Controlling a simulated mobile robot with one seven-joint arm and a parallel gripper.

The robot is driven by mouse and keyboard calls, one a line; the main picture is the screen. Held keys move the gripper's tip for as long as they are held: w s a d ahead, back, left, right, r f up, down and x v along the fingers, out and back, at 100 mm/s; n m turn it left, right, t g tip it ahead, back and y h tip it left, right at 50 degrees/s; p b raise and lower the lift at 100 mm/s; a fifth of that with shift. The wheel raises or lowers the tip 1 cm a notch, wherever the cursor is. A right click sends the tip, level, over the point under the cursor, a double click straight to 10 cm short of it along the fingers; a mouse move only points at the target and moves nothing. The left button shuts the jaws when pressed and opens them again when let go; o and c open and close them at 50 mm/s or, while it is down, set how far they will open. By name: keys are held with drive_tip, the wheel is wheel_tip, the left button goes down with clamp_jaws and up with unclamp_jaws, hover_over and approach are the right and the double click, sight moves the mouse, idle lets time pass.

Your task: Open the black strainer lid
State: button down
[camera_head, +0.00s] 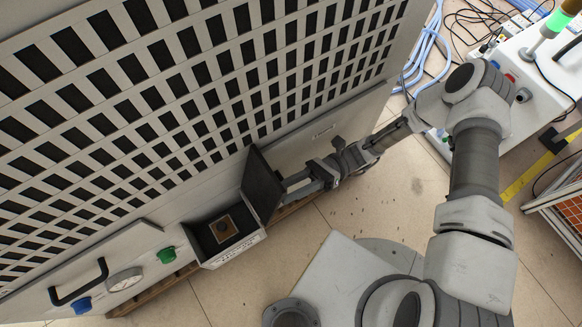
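The black strainer lid (262,186) stands raised, roughly upright, at the right side of a light-walled strainer box (236,252). The box top is uncovered, and a small tan square piece with a dark round centre (223,228) shows inside its dark interior. My gripper (286,190) reaches in from the right, with its fingertips at the right face of the lid. Its two fingers look slightly apart, and I see nothing between them. Whether they touch the lid cannot be told.
The large machine cabinet with a dark-slotted panel (180,75) rises behind the box. A green knob (167,256), a gauge (124,279) and a black handle (80,283) lie left of it. Blue hoses (427,50) are at the upper right. Tiled floor (270,270) in front is clear.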

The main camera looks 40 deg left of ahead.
drive_tip(key=shift+f, duration=0.15)
idle(0.4)
drive_tip(key=c, duration=0.5)
unclamp_jaws()
drive_tip(key=shift+w, duration=0.15)
drive_tip(key=v, duration=1.7)
drive_tip(key=shift+w+f, duration=0.1)
drive_tip(key=shift+f, duration=0.1)
